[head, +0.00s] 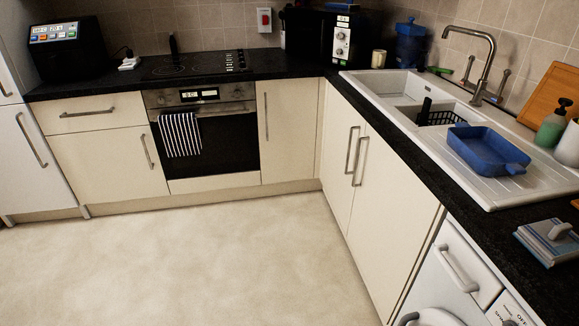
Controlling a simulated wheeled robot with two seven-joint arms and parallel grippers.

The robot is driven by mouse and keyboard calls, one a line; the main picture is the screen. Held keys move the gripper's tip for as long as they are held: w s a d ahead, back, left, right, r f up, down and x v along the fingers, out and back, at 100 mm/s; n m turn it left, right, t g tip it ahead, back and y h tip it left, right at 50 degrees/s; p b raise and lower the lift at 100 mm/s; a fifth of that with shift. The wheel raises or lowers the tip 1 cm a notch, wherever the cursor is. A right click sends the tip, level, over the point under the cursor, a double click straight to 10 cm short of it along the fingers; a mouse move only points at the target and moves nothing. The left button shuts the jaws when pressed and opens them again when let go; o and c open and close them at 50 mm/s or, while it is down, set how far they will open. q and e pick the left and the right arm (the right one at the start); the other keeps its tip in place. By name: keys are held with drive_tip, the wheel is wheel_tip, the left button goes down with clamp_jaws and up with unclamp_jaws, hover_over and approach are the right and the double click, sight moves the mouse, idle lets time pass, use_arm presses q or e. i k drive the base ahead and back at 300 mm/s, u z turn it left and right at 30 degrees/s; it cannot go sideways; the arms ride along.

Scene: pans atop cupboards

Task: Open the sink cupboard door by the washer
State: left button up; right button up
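The sink cupboard has two cream doors below the worktop on the right, and both look shut. The door by the washer (393,215) is the nearer one. Its upright metal bar handle (360,162) is near its far edge. The farther sink cupboard door (338,150) has its own bar handle (351,150) close beside that one. The white washer (436,283) stands next to the nearer door, toward the bottom right. Neither of my grippers shows in the head view.
The pale floor (220,260) in front of the cupboards is clear. A white sink (400,90) with a blue dish (487,150) on its drainer is above the doors. An oven (215,140) with a striped towel (181,134) is in the left run.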

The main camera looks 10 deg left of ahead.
sight(393, 215)
drive_tip(key=u, duration=0.2)
drive_tip(key=i, duration=1.75)
drive_tip(key=u, duration=0.2)
